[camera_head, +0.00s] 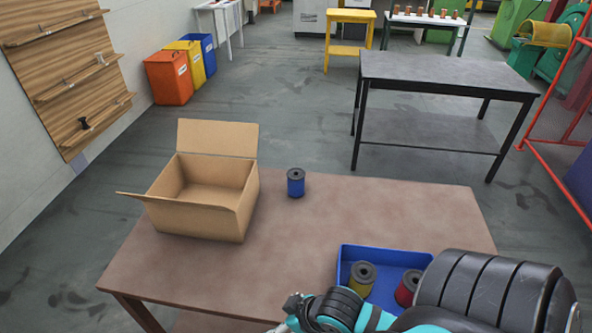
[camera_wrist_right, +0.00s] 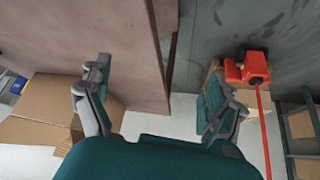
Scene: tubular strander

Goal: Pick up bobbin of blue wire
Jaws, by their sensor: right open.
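The bobbin of blue wire (camera_head: 296,184) stands upright on the brown table (camera_head: 330,215), just right of the open cardboard box, with dark flanges. In the head view, my right arm comes in at the lower right, well in front of the bobbin and apart from it. In the right wrist view my right gripper (camera_wrist_right: 158,75) is open, its two fingers wide apart, with nothing between them. I cannot make out the blue bobbin in that view. My left gripper is out of view.
The cardboard box (camera_head: 242,207) has raised flaps. A blue tray (camera_head: 343,265) at the table's front right holds a yellow bobbin (camera_head: 361,279) and a red bobbin (camera_head: 407,288), partly behind my arm. The tabletop's middle is clear. A dark table (camera_head: 445,75) stands behind.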

